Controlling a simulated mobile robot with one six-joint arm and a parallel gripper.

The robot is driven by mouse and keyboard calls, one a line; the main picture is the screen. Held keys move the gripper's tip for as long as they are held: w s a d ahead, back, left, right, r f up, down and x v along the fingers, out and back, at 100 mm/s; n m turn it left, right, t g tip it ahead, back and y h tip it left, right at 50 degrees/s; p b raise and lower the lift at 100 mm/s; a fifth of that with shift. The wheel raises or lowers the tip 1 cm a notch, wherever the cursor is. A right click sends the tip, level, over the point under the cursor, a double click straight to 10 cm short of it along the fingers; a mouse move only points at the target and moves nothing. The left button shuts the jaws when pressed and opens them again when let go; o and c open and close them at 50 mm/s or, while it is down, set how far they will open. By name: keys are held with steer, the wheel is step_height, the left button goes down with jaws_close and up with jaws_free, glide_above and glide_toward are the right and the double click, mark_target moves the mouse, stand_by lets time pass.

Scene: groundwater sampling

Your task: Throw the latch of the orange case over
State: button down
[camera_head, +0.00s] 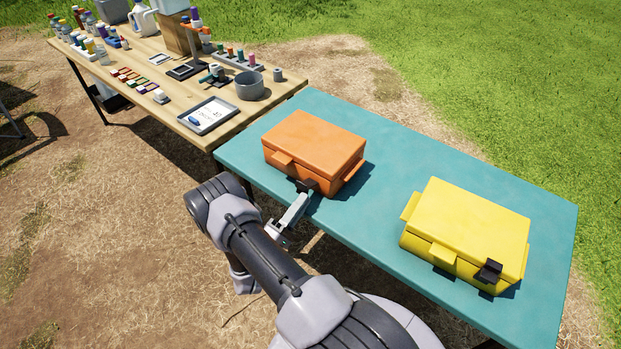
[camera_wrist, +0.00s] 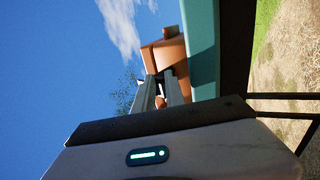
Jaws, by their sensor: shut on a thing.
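The orange case (camera_head: 315,140) stands closed on the teal table, with an orange tab at its front. Its dark latch (camera_head: 304,185) is low on the front, towards the right, partly hidden by my gripper. My gripper (camera_head: 299,198) reaches in from the front edge of the table and is shut on the latch. In the wrist view, the two fingers (camera_wrist: 161,84) point at the orange case (camera_wrist: 172,50), which appears turned sideways. The latch's exact angle is hard to tell.
A yellow case (camera_head: 468,222) with its own black latch (camera_head: 489,271) stands to the right on the teal table (camera_head: 400,150). A wooden table (camera_head: 180,60) at the back left holds bottles, a grey pot (camera_head: 250,86) and a tray (camera_head: 207,115). The teal table between the cases is clear.

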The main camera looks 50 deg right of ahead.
steer(key=shift+d+f+b, duration=0.1)
steer(key=shift+f+b, duration=0.35)
steer(key=shift+b, duration=0.95)
